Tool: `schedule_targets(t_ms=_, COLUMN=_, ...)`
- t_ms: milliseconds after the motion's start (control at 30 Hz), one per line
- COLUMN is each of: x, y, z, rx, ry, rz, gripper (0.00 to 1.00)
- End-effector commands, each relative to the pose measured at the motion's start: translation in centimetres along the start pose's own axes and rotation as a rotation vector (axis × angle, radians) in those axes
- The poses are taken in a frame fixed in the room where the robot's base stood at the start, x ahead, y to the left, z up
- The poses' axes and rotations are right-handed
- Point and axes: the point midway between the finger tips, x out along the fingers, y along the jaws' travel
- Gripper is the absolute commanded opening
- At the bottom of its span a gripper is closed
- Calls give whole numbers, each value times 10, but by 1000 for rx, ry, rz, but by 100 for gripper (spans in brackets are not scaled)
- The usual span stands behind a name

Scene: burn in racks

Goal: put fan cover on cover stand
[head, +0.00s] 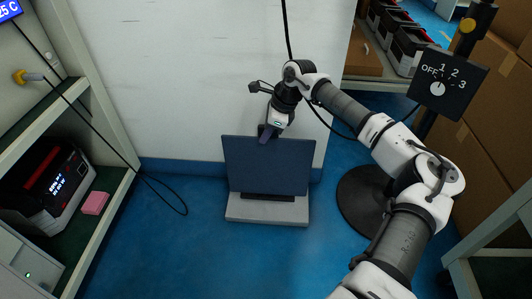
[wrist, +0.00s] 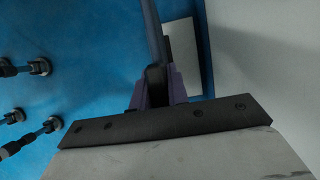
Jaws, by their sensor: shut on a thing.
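The fan cover, a flat dark blue panel (head: 268,168), stands nearly upright above the cover stand, a low light grey block (head: 268,209) with a dark strip on top. The panel's lower edge is at the dark strip; I cannot tell whether it sits in it or hovers just above. My gripper (head: 266,136) comes down from above and is shut on the panel's top edge, near its middle. In the wrist view my purple fingers (wrist: 157,88) pinch the panel, seen edge-on (wrist: 154,35). A pale grey part, likely the stand (wrist: 182,50), lies beyond it.
A white wall (head: 210,80) rises close behind the stand. A round black pole base (head: 365,205) with a dial sign (head: 448,85) stands to the right. A shelf with a device (head: 45,190) and pink block (head: 95,203) is left. Blue floor is clear in front.

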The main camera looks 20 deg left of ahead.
Motion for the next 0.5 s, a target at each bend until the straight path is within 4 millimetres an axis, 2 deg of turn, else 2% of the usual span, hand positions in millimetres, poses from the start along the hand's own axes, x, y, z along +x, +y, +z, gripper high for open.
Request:
schedule_targets(t_ms=233, x=15, y=0, z=-6, rx=-1, ry=-1, rz=-2, gripper=0)
schedule_targets(t_ms=500, x=55, y=0, z=-23, rx=-1, ry=-1, rz=-2, gripper=0)
